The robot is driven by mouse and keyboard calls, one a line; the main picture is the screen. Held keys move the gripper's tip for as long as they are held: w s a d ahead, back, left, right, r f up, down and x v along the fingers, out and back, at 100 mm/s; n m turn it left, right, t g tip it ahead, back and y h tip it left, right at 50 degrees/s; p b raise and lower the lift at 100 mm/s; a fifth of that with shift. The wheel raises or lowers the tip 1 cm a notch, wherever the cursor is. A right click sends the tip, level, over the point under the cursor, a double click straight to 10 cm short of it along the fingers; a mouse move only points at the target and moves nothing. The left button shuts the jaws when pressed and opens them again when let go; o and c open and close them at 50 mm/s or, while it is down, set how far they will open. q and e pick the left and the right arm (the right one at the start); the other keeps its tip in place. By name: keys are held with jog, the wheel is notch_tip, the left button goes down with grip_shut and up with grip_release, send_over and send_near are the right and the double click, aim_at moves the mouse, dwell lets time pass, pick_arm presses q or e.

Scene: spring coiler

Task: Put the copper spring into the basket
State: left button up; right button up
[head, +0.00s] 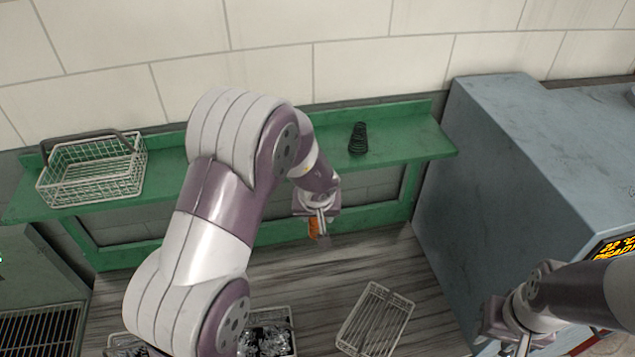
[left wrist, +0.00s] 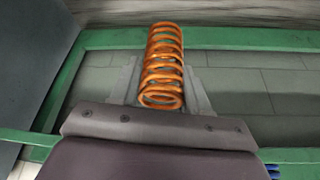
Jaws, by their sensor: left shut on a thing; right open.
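The copper spring (head: 313,229) is a short orange-copper coil. My left gripper (head: 319,230) is shut on it, in front of the green shelf and above the grey wood-grain surface. In the left wrist view the spring (left wrist: 163,62) stands out lengthwise from between the two fingers (left wrist: 161,88). The basket (head: 95,190), a pale wire one with a dark handle, stands on the left end of the shelf, well left of the spring. Its inside looks empty. My right gripper (head: 515,347) is open at the lower right, partly cut off by the frame edge, away from both.
A black spring (head: 358,138) stands on the green shelf (head: 405,142). A low wire tray (head: 375,322) and a container of dark metal parts (head: 266,338) lie below. A blue-grey machine (head: 520,160) with an orange display bounds the right. My left arm hides the middle shelf.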

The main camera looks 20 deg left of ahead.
aim_at(318, 228)
pick_arm(q)
jog(key=f+m, duration=0.1)
jog(key=f, duration=0.1)
jog(key=s+f+m+h, duration=0.1)
jog(key=f+m, duration=0.1)
jog(key=shift+w+d, duration=0.1)
jog(key=shift+w, duration=0.1)
